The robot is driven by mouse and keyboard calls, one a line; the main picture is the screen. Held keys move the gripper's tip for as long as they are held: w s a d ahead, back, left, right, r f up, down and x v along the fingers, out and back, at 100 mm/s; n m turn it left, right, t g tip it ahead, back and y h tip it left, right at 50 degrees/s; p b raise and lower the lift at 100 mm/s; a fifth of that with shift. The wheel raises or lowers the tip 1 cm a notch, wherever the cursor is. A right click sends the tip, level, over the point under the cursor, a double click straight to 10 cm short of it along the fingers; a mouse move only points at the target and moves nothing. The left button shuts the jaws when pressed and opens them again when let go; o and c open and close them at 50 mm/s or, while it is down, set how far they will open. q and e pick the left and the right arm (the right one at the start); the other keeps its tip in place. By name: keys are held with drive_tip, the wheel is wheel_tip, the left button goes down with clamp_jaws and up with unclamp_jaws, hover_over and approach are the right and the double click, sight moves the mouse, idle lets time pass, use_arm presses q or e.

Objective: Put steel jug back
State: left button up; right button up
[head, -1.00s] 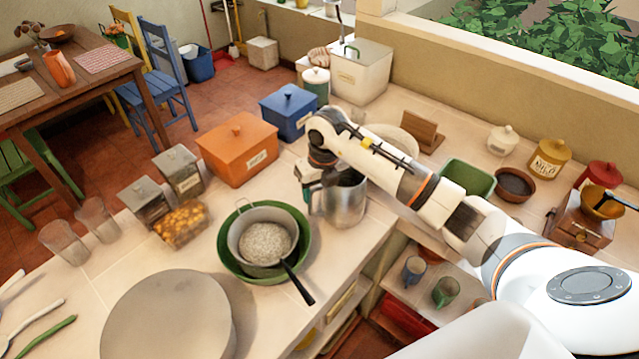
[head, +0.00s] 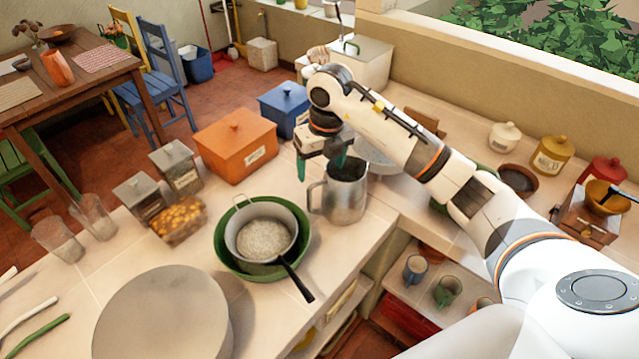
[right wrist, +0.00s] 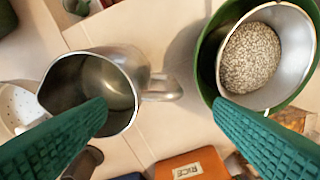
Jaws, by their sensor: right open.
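The steel jug (head: 346,198) stands upright on the counter, right of the green bowl, with its handle toward the left. My right gripper (head: 320,166) is open and empty above the handle side of the jug, its green fingers spread at about rim height or higher. In the right wrist view the jug (right wrist: 118,72) is seen from above, open and empty-looking. Its handle shows between my two fingertips (right wrist: 160,106), below them and apart. One finger overlaps the jug's rim in that view; I cannot tell whether it touches. My left gripper is not in view.
A green bowl (head: 222,250) holding a grain-filled pan (head: 283,233) stands left of the jug, its dark handle pointing to the front right. An orange box (head: 235,150) and blue box (head: 287,108) stand behind. The counter ends just in front of the jug, above an open shelf (head: 400,290).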

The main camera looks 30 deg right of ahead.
drive_tip(key=r, duration=0.3)
drive_tip(key=r+b, duration=0.1)
drive_tip(key=r, duration=0.1)
drive_tip(key=shift+s+d+r, duration=0.1)
drive_tip(key=shift+s, duration=0.2)
